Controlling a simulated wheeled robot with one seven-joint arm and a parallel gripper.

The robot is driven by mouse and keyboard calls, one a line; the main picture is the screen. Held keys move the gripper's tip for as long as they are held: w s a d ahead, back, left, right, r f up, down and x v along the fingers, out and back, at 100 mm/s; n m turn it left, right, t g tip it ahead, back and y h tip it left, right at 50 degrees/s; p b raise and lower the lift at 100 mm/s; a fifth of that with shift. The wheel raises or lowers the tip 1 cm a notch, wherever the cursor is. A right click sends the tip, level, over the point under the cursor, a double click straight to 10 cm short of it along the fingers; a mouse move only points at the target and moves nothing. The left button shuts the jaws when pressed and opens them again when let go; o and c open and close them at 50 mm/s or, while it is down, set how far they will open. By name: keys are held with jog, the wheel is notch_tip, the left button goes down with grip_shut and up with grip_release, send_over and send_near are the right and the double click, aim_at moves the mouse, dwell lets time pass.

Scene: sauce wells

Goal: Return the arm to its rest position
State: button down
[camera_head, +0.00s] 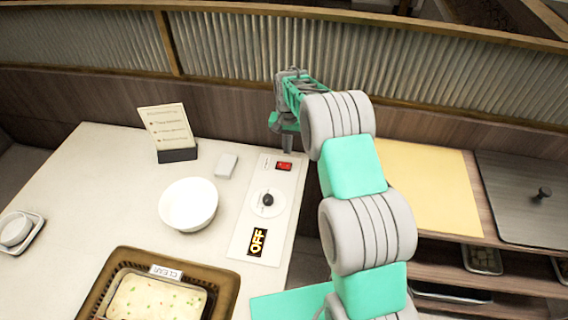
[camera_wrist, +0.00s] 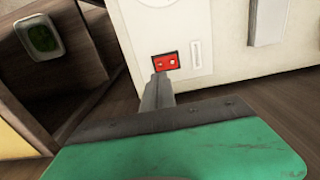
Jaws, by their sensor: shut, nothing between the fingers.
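My gripper (camera_head: 287,150) is at the far end of my outstretched arm, over the far end of a white control panel in the head view. Its fingers point down and are shut with nothing between them. In the wrist view the closed fingertips (camera_wrist: 160,78) appear right beside a red switch (camera_wrist: 165,61). The red switch also shows in the head view (camera_head: 284,166), just below the fingertips. I cannot tell whether they touch.
A white bowl (camera_head: 188,204), a small grey-white block (camera_head: 226,166) and a menu stand (camera_head: 177,155) are left of the panel. A brown basket (camera_head: 226,286) labelled CLEAR holds a food tray. A yellow board (camera_head: 425,185) and a metal lid (camera_head: 525,205) lie right of my arm.

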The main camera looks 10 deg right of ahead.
jog(key=s+r+n+t, duration=0.2)
jog(key=s+r, duration=1)
jog(key=r, duration=0.5)
jog(key=s+r+n+t, duration=0.1)
jog(key=s+r+n, duration=0.1)
jog(key=s, duration=1.6)
jog(key=shift+n+t, duration=0.4)
jog(key=c, duration=2.2)
grip_release()
